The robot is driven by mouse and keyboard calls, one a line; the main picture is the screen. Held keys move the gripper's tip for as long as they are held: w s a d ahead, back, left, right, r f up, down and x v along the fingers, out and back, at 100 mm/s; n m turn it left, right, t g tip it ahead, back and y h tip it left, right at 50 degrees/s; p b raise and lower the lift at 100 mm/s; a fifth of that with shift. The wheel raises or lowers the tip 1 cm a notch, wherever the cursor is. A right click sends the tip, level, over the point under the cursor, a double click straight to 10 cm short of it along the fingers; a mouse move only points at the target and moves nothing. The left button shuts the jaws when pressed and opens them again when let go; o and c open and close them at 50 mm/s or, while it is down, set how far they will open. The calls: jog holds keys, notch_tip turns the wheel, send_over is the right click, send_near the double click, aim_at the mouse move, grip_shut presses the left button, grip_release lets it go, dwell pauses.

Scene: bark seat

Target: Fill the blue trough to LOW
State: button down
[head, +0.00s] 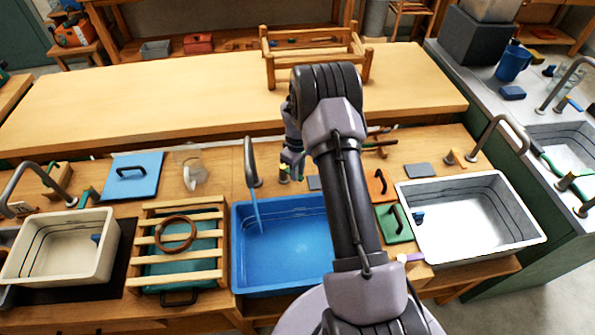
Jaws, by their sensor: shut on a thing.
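The blue trough (240,268) is set in the bench at the center, its right part hidden behind my arm. A grey spout (249,160) stands at its back edge, and a thin blue stream of water (257,215) runs from it into the trough. The water level against any mark is too unclear to read. My gripper (291,165) is behind the trough, right of the spout, shut on a small green tap handle (284,174) that is partly hidden by the jaws.
A cream trough (60,270) stands at left and a white-grey trough (480,254) at right. A slatted rack (151,243) with a brown ring (175,234) lies left of the blue trough. A wooden frame (318,47) stands on the clear rear bench. A green board (393,226) lies right of my arm.

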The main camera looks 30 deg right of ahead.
jog(key=a+m, duration=0.1)
jog(key=m, duration=0.1)
jog(key=a+m+b, duration=0.1)
jog(key=m, duration=0.1)
jog(key=shift+s+a+m, duration=0.2)
jog(key=shift+m, duration=0.1)
jog(key=shift+w+a+m+b, duration=0.1)
jog(key=shift+a+m+b, duration=0.4)
jog(key=shift+m, duration=0.55)
jog(key=shift+w+a+m+b, duration=0.1)
jog(key=shift+a+m+b, duration=0.4)
jog(key=shift+m, duration=0.55)
jog(key=shift+a, duration=0.15)
jog(key=c, duration=1.3)
grip_release()
notch_tip(320, 180, up, 18)
jog(key=p, duration=0.5)
jog(key=shift+f, duration=0.25)
